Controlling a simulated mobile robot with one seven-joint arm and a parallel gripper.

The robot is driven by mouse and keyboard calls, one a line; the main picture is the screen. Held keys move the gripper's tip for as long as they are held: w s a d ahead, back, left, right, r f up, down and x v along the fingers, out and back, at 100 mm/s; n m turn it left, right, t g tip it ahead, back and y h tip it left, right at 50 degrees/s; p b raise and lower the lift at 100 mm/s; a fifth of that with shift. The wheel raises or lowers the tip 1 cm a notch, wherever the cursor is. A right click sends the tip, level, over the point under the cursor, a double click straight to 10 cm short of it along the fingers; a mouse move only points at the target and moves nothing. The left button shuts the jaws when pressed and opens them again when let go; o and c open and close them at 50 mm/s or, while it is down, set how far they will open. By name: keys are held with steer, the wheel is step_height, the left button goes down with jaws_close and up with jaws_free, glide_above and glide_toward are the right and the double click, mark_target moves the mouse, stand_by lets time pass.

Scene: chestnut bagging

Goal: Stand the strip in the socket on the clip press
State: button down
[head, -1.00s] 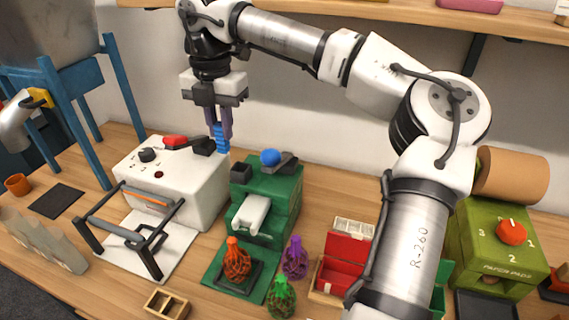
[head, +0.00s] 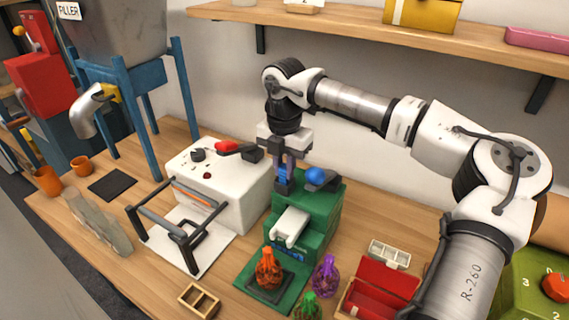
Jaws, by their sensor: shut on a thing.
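The clip press (head: 322,212) is the green machine in the middle of the head view, with a blue ball knob (head: 315,176) on top. My gripper (head: 289,163) points straight down over the left part of its top, its purple fingers shut on the blue strip (head: 282,174). The strip is upright, mostly covered by the fingers. Its lower end is at the dark socket (head: 283,187) on the press. I cannot tell whether it is inside the socket or just above it.
A white machine (head: 240,200) with a black-handled frame stands close left of the press. Orange (head: 268,270), purple (head: 325,275) and green net bags (head: 308,308) stand in front. A red box (head: 385,285) is at right. A shelf (head: 350,35) runs above.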

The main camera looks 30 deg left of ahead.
mark_target(283, 166)
steer(key=shift+f, duration=0.15)
steer(key=shift+f+b, duration=0.15)
steer(key=shift+b, duration=0.15)
steer(key=c, duration=1.3)
jaws_free()
steer(key=shift+c, duration=0.2)
step_height(283, 166, up, 12)
steer(key=b, duration=0.1)
steer(key=shift+r+b, duration=0.25)
steer(key=shift+b, duration=0.1)
steer(key=shift+a+f, duration=0.1)
